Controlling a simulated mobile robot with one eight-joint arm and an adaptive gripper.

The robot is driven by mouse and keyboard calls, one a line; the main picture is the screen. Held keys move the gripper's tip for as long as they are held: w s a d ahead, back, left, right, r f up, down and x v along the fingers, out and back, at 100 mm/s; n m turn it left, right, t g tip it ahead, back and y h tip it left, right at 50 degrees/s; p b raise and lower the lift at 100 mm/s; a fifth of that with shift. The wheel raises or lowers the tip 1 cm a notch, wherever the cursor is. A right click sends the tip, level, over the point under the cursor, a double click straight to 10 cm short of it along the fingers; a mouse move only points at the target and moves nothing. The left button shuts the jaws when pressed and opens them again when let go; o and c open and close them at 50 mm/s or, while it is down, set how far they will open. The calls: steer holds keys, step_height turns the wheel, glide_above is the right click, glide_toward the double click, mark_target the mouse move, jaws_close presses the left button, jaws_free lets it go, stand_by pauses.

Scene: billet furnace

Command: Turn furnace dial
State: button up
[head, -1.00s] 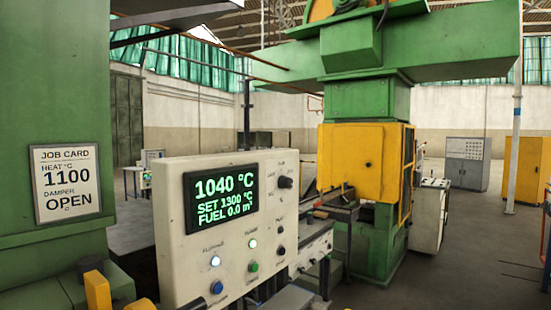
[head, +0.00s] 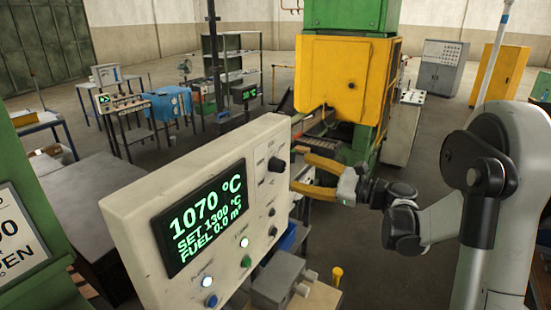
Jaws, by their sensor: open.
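The furnace control panel (head: 135,220) is a cream box with a lit screen (head: 203,217) reading 1070 °C, SET 1300 °C, FUEL 0.0 m³. A black round dial (head: 276,165) sits at the upper right of its face. Smaller black knobs (head: 272,231) are below it. My gripper (head: 296,168) has two yellow fingers, open and spread apart, beside the panel's right edge near the dial. I cannot tell whether a finger touches the panel. The job card (head: 18,235) is cut off at the left edge.
Green (head: 245,261) and blue (head: 211,300) buttons sit low on the panel. A grey block-like fixture (head: 275,283) and a yellow-topped post (head: 337,275) stand below my gripper. A yellow and green press (head: 345,75) is behind.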

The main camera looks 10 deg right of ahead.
mark_target(283, 166)
steer(key=x, duration=0.8)
steer(key=shift+w+f+p, duration=0.1)
steer(key=shift+p, duration=0.25)
steer(key=c, duration=1.2)
